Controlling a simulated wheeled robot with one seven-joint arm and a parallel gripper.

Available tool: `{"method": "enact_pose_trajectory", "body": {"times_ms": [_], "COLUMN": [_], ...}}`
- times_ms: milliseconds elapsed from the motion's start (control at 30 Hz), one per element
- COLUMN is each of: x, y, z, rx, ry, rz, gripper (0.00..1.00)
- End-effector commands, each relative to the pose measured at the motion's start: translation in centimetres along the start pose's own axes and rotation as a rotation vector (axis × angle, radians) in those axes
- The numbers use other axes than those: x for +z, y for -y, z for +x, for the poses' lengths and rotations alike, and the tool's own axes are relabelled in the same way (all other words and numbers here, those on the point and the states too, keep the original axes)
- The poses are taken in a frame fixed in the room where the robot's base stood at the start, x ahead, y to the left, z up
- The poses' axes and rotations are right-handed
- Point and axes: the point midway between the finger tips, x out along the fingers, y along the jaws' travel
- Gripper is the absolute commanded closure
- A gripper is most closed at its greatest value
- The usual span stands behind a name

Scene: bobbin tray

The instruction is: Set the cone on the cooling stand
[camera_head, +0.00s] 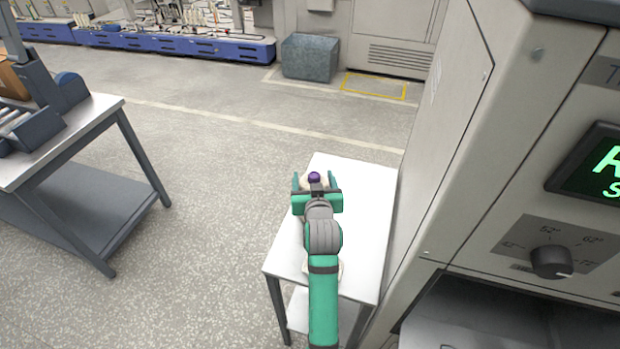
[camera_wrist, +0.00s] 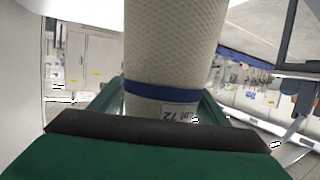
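The cone (camera_wrist: 172,40) is a cream, textured yarn cone with a blue band and a small printed label at one end. In the wrist view it stands between my gripper's two green fingers, which appear to touch its sides. In the head view my gripper (camera_head: 315,183) is over the far part of a white-topped table (camera_head: 365,205). The cone's purple tip (camera_head: 314,176) and a little cream show between the fingers; my arm hides the rest. I cannot tell whether the cone touches the table. No separate cooling stand is clearly identifiable.
A machine with a dial (camera_head: 551,262) and a green-lettered display (camera_head: 597,165) stands close on the right. A grey workbench (camera_head: 88,120) is on the left. Something pale on the table is mostly hidden under my arm. Open floor lies between bench and table.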

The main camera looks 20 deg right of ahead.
Motion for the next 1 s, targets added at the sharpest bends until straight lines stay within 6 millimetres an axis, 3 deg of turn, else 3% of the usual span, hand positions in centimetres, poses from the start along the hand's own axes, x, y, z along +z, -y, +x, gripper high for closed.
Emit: {"method": "enact_pose_trajectory", "body": {"times_ms": [467, 1000], "x": [-0.2, -0.2], "y": [0.9, 0.7], "z": [-0.6, -10.1], "rx": [-0.011, -0.010], "ry": [-0.001, -0.001], "rz": [-0.003, -0.003], "gripper": [0.16, 0.16]}}
